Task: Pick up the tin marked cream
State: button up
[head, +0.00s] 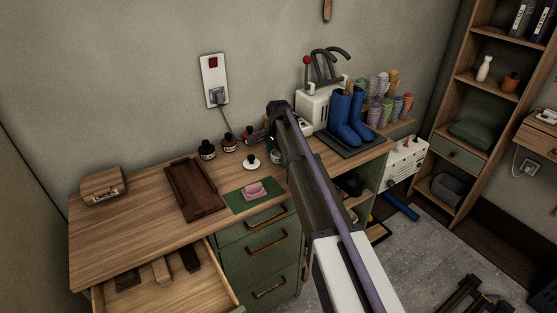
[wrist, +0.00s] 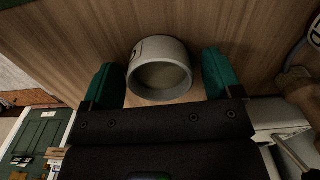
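A pale grey round tin (wrist: 160,83) stands on the wooden bench top in the wrist view, between my two teal fingers. A dark mark shows on its left side, but I cannot read it. My gripper (wrist: 160,72) is open, with a gap between each finger and the tin. In the head view a bit of teal finger on my gripper (head: 276,157) shows low over the bench behind my arm.
Small dark bottles (head: 207,149) stand near the wall. A white knobbed object (head: 251,162) and a pink cloth (head: 255,191) on a green mat lie left of my arm. A brown tray (head: 193,188) lies further left. Blue boots (head: 349,117) stand at right. An open drawer (head: 165,290) juts out.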

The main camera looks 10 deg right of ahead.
jog(key=c, duration=0.8)
